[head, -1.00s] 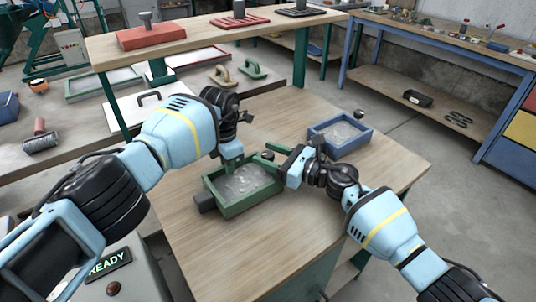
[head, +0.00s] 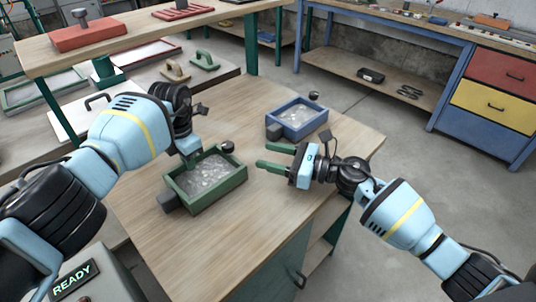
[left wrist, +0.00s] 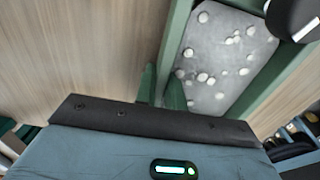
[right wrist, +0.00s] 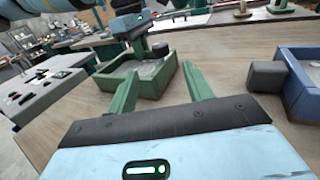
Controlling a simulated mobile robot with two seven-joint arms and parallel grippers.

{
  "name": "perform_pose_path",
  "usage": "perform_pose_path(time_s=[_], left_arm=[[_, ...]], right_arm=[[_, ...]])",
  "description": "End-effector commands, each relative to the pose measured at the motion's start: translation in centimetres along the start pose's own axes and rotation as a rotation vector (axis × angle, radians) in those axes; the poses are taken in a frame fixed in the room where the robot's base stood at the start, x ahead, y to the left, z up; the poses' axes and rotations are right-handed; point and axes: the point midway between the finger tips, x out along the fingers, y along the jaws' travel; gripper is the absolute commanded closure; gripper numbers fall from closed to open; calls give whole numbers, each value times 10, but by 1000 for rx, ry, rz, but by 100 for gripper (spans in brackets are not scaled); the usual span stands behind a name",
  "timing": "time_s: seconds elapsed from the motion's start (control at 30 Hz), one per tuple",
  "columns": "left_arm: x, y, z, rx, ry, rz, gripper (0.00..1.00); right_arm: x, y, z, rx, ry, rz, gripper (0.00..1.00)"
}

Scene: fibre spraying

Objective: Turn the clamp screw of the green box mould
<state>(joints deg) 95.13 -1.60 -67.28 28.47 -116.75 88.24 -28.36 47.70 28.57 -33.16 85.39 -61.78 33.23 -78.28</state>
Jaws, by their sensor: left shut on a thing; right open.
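The green box mould (head: 238,184) stands on the wooden table, filled with a grey speckled mix. Its clamp screw has a round black knob (head: 227,147) at the far right end; the knob also shows at the top right of the left wrist view (left wrist: 292,15). My left gripper (head: 190,160) is shut on the mould's far-left wall; one finger is outside it and one inside in the left wrist view (left wrist: 161,85). My right gripper (head: 264,156) is open and empty, right of the knob and apart from it. In the right wrist view its fingers (right wrist: 160,75) point towards the mould.
A blue box mould (head: 297,118) with its own black knob (head: 313,96) stands behind my right gripper. A dark block (head: 167,201) sits at the green mould's near-left end. The table front (head: 210,255) is clear. A shelf with floats (head: 204,60) is behind.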

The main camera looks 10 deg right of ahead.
Motion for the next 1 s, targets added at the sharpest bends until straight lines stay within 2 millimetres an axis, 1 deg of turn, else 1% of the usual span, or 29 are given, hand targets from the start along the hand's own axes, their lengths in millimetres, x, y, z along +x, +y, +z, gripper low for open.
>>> perform_pose_path(time_s=[0.17,0.3,0.5,0.67,0.83,1.0], left_arm=[[-1,0,0,1,1,1,100],[-1,0,0,1,1,1,100],[-1,0,0,1,1,1,100],[-1,0,0,1,1,1,100],[-1,0,0,1,1,1,100],[-1,0,0,1,1,1,100]], right_arm=[[1,0,1,-1,-1,-1,48],[6,3,6,-13,-12,-23,48],[19,16,20,-40,-47,-106,48],[26,30,27,-46,-69,-194,48],[24,45,26,-39,-71,-293,48],[15,58,18,-23,-51,-394,48]])
